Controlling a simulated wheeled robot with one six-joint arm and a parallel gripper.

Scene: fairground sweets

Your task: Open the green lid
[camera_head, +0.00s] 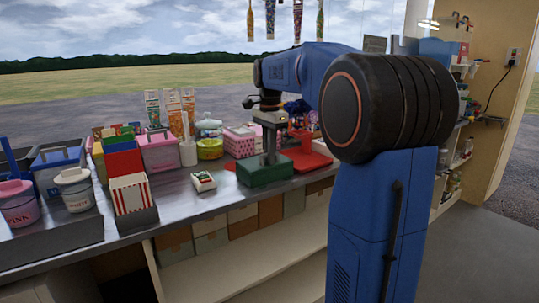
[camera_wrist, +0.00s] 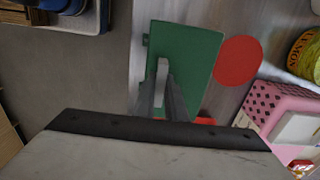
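The green lid (camera_wrist: 204,62) is a flat rectangle in the wrist view. In the head view, green (camera_head: 265,174) shows as a low block on the counter near its front edge. My gripper (camera_wrist: 161,84) points down over it, with grey fingers close together near the lid's left part. A pale upright piece, perhaps a handle, shows at the fingertips. I cannot tell whether the fingers are closed on it. The head view shows my gripper (camera_head: 269,158) reaching down to the green block.
A red disc (camera_wrist: 238,61) lies beside the lid. A pink perforated basket (camera_head: 239,143) and a yellow-green tub (camera_head: 210,149) stand behind and left. A small white box (camera_head: 203,182) lies left. Tubs and boxes crowd the counter's left.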

